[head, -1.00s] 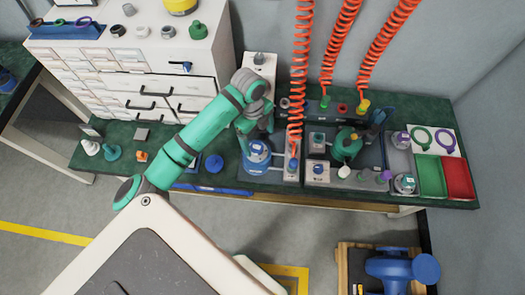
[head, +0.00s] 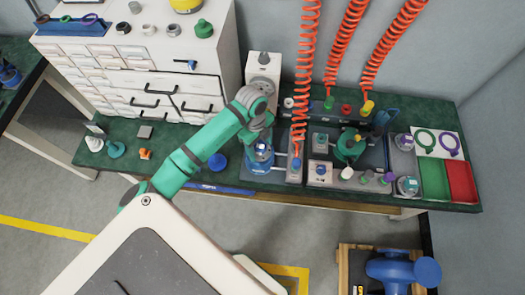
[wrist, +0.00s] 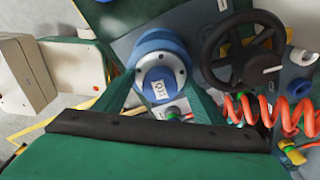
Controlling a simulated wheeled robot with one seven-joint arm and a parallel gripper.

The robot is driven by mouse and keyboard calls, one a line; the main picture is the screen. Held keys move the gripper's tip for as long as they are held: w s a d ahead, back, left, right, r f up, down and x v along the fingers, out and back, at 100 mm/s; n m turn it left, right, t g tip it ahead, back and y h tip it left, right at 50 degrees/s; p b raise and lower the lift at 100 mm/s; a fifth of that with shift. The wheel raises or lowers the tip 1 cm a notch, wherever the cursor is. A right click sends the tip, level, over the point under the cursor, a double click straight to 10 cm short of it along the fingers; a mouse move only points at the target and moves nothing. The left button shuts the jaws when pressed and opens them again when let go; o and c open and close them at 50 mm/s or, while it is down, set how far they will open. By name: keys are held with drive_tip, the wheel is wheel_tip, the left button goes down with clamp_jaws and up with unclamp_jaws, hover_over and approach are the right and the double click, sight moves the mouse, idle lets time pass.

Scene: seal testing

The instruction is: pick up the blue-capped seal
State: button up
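The blue-capped seal (head: 261,147) appears as a silver cylinder with a blue top. It sits in or on a blue round fixture (head: 259,167) at the front of the bench. In the wrist view, my gripper (wrist: 160,98) shows green fingers spread on either side of the round top. It looks open and empty. Whether the fingers touch the seal is unclear.
A red coiled hose (head: 298,90) hangs just right of my gripper. A black handwheel (wrist: 243,52) is close on the right. Drawers (head: 150,85) stand left. A blue disc (head: 217,161) lies left.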

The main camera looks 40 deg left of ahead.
sight(261, 147)
drive_tip(key=c, duration=0.8)
drive_tip(key=shift+o, duration=0.2)
drive_tip(key=shift+r, duration=0.15)
drive_tip(key=shift+r, duration=0.35)
wheel_tip(261, 147, up, 2)
drive_tip(key=shift+r, duration=0.25)
drive_tip(key=shift+c, duration=0.2)
drive_tip(key=s+d+r, duration=0.2)
drive_tip(key=s+r, duration=0.4)
drive_tip(key=r, duration=0.1)
drive_tip(key=s+d+r, duration=0.2)
drive_tip(key=s+r, duration=0.5)
drive_tip(key=shift+d+r, duration=0.3)
drive_tip(key=shift+d, duration=0.05)
